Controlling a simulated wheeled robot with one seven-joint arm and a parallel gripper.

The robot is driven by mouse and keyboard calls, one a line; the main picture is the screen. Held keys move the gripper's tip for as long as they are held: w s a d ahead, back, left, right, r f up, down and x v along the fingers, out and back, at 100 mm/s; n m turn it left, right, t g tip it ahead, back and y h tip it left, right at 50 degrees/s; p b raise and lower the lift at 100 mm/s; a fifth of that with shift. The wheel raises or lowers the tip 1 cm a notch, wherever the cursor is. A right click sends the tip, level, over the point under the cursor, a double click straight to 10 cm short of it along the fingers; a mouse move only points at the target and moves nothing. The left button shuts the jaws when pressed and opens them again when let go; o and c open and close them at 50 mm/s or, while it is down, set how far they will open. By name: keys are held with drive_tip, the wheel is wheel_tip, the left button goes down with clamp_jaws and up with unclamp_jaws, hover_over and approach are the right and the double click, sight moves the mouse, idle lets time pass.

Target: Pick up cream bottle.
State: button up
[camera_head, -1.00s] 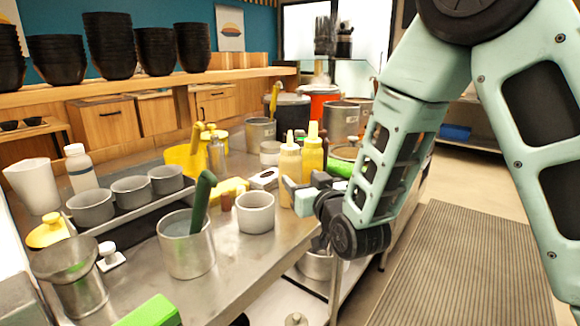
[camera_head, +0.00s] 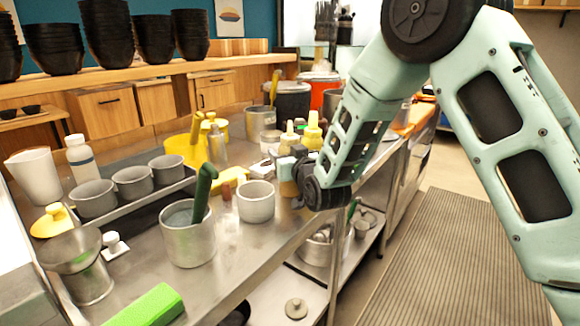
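Two pale-yellow squeeze bottles with pointed tips stand close together near the right edge of the steel counter, the left bottle (camera_head: 289,138) and the right bottle (camera_head: 312,134). Which of them is the cream bottle I cannot tell for sure. My gripper (camera_head: 288,172) is low in front of them and hides their lower parts. Its fingers are small and overlap the bottles, so I cannot see whether they are open or touch a bottle.
A yellow container (camera_head: 186,150) and steel pots (camera_head: 338,108) stand behind. A lower shelf (camera_head: 270,300) lies below the counter edge.

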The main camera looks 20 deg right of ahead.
drive_tip(key=c, duration=0.4)
drive_tip(key=shift+o, duration=0.2)
drive_tip(key=shift+r, duration=0.15)
wheel_tip(320, 180, up, 10)
drive_tip(key=shift+f, duration=0.1)
drive_tip(key=shift+o, duration=0.5)
drive_tip(key=shift+p, duration=0.45)
